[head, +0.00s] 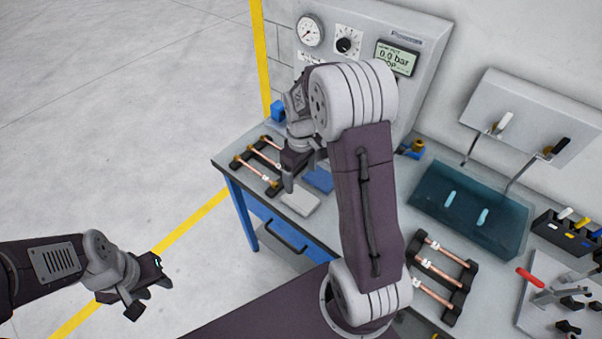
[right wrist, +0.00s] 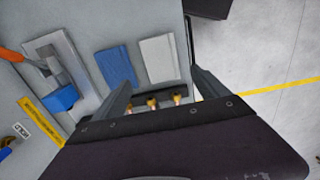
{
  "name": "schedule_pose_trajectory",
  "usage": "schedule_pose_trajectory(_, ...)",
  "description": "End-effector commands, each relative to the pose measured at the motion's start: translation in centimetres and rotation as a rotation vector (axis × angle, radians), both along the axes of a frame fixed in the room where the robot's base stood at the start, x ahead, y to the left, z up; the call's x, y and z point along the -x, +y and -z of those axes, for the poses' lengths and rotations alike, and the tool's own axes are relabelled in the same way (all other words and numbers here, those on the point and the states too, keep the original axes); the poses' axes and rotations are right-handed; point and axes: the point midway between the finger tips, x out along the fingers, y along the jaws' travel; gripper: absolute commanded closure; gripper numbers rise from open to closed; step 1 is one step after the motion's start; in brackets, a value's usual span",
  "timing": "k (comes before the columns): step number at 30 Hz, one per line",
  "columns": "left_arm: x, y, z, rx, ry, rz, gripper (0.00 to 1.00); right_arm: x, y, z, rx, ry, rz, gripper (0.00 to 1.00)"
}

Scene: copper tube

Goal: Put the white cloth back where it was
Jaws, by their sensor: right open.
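The white cloth (head: 299,201) lies flat and folded on the bench near its front edge; it also shows in the right wrist view (right wrist: 158,58). A blue cloth (head: 319,180) lies beside it, apart by a narrow gap. My right gripper (head: 291,170) is open and empty above the bench, close to the white cloth. In the right wrist view the white cloth appears beyond and between its fingertips (right wrist: 161,78). My left gripper (head: 151,294) is open and empty over the floor, left of the bench.
A rack with copper tubes (head: 257,165) stands left of the cloths, near my right gripper. Another tube rack (head: 440,278) is at the right front. A dark teal tray (head: 430,193) holds light pieces. The gauge panel (head: 425,32) rises behind. My right arm hides the bench's middle.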

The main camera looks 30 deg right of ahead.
Motion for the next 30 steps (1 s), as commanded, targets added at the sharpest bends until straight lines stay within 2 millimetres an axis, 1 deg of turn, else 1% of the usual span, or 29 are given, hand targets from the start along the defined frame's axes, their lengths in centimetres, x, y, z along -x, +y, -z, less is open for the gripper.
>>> schedule_pose_trajectory(1, 0.0, 0.0, 0.1, 0.0, 0.0, 0.0, 0.64, 0.0, 0.0, -0.5, 0.0, -0.002, 0.0, 0.16)
schedule_pose_trajectory(3, 0.0, 0.0, 0.1, 0.0, 0.0, 0.0, 0.64, 0.0, 0.0, -0.9, 0.0, 0.0, 0.0, 0.16)
schedule_pose_trajectory(6, 0.0, 0.0, 0.0, 0.0, 0.0, 0.0, 0.64, 0.1, 0.0, -1.1, -0.001, 0.001, 0.001, 0.16)
schedule_pose_trajectory(8, 0.0, 0.0, 0.0, 0.0, 0.0, 0.0, 0.64, 0.6, 0.6, -1.2, -0.001, -0.004, 0.017, 0.16)
schedule_pose_trajectory(11, 0.0, 0.0, 0.0, 0.0, 0.0, 0.0, 0.64, 3.6, 3.1, -1.4, -0.006, -0.029, 0.114, 0.16)
schedule_pose_trajectory(12, 0.0, 0.0, 0.0, 0.0, 0.0, 0.0, 0.64, 5.2, 4.2, -1.3, -0.01, -0.044, 0.168, 0.16)
schedule_pose_trajectory(14, 0.0, 0.0, 0.0, 0.0, 0.0, 0.0, 0.64, 7.6, 5.6, -1.2, -0.017, -0.065, 0.247, 0.16)
schedule_pose_trajectory(15, 0.0, 0.0, 0.0, 0.0, 0.0, 0.0, 0.64, 9.1, 6.3, -1.1, -0.023, -0.075, 0.294, 0.16)
schedule_pose_trajectory(18, 0.0, 0.0, 0.0, 0.0, 0.0, 0.0, 0.64, 11.8, 7.3, -0.7, -0.034, -0.095, 0.379, 0.16)
schedule_pose_trajectory(19, 0.0, 0.0, 0.0, 0.0, 0.0, 0.0, 0.64, 12.2, 7.5, -0.6, -0.037, -0.098, 0.395, 0.16)
schedule_pose_trajectory(22, 0.0, 0.0, 0.0, 0.0, 0.0, 0.0, 0.64, 12.8, 7.6, -0.4, -0.04, -0.101, 0.418, 0.16)
schedule_pose_trajectory(30, 0.0, 0.0, 0.0, 0.0, 0.0, 0.0, 0.64, 12.7, 7.6, -0.4, -0.039, -0.099, 0.417, 0.16)
